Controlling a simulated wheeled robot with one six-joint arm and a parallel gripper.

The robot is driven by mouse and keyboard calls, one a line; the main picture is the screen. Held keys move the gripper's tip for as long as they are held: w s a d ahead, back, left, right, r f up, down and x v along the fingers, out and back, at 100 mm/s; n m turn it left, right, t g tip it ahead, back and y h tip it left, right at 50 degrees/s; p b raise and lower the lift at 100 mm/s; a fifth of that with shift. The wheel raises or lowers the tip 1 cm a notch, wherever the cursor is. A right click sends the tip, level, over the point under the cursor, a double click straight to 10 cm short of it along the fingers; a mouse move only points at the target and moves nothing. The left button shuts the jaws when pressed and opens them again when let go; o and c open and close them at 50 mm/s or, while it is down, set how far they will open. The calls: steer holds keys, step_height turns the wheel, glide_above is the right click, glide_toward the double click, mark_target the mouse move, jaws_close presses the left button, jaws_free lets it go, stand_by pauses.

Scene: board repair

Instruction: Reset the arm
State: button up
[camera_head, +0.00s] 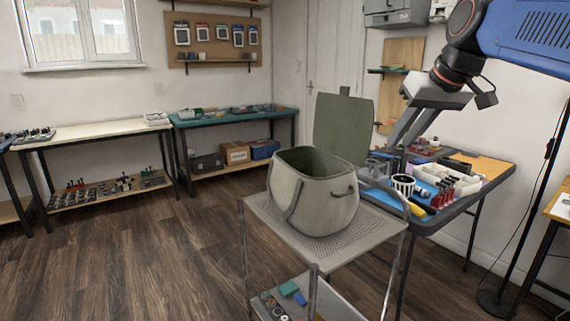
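My arm enters at the upper right. My gripper (403,144) hangs below the black and orange wrist, with its two grey fingers pointing down and to the left. A gap shows between the fingers and I see nothing held in it. In the picture the fingertips are above the parts on the repair table (437,222), to the right of the bag's raised lid. A grey-green bag (318,205) stands upright on a metal cart, its lid (343,127) up and its mouth open. Its inside is mostly hidden.
The cart (345,248) has a lower shelf with small parts. The repair table carries a striped cup (403,185), a white parts tray (447,178) and a yellow-handled tool (443,194). Two benches stand along the back walls. The wooden floor at left is clear.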

steer(key=s+f, duration=0.7)
steer(key=f, duration=0.3)
steer(key=s+d+f+m+g+h, duration=0.1)
steer(key=s+f, duration=0.7)
steer(key=f, duration=0.3)
steer(key=s+d+f+m+h, duration=0.1)
steer(key=s+f, duration=0.7)
steer(key=f, duration=0.3)
steer(key=shift+d+g, duration=0.25)
steer(key=shift+g, duration=0.05)
